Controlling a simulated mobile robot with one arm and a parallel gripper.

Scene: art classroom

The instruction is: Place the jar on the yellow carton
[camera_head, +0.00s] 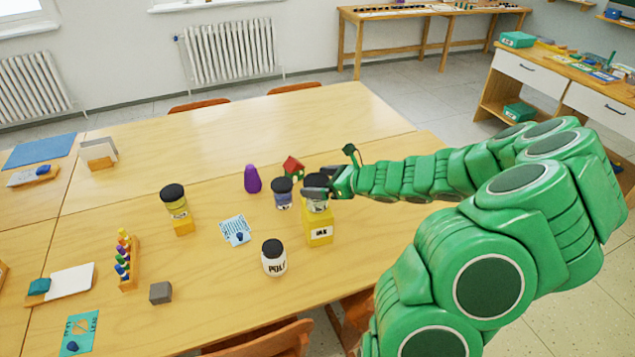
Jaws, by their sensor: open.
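A yellow carton (320,236) stands on the table in front of my gripper. A jar (317,207) with a dark lid appears upright on top of it. My gripper (317,190) is open at this jar's upper part, with dark fingers over or beside the lid. The fingers hide part of the jar, and I cannot tell whether they touch it. Another jar (273,263), white with a black lid and dark lettering, stands on the table at the front left of the carton. A blue jar (283,198) with a dark lid stands just left of my gripper.
A yellow jar (178,208) with a dark lid stands further left, at a small yellow block (183,228). A purple figure (252,180), a red-roofed toy house (292,168), a patterned card (235,231) and a grey cube (160,293) lie around.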

